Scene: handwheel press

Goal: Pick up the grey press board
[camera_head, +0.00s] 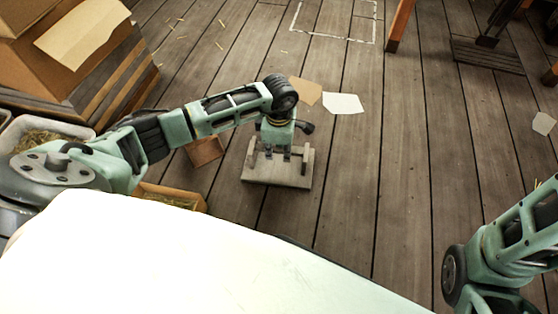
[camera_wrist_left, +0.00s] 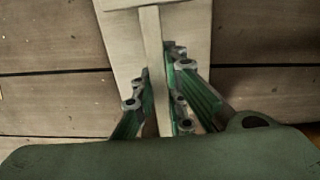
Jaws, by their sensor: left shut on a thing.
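The grey press board (camera_head: 276,176) is below the end of my left arm in the head view, above the plank floor in the picture's middle. It is a flat pale board with raised pieces at its ends. My left gripper (camera_head: 276,153) points down and is shut on its raised bar. In the left wrist view, the board (camera_wrist_left: 122,40) lies under the fingers, and the narrow bar runs between the two fingers of the gripper (camera_wrist_left: 158,75). I cannot tell whether the board touches the floor. My right arm shows at the lower right, but its gripper is out of the picture.
Cardboard boxes (camera_head: 85,50) stack at the upper left. A bin with straw (camera_head: 38,137) and a wooden crate (camera_head: 165,195) stand near my left arm. Paper scraps (camera_head: 343,103) lie behind the gripper. A dashed white outline (camera_head: 333,38) marks the far floor.

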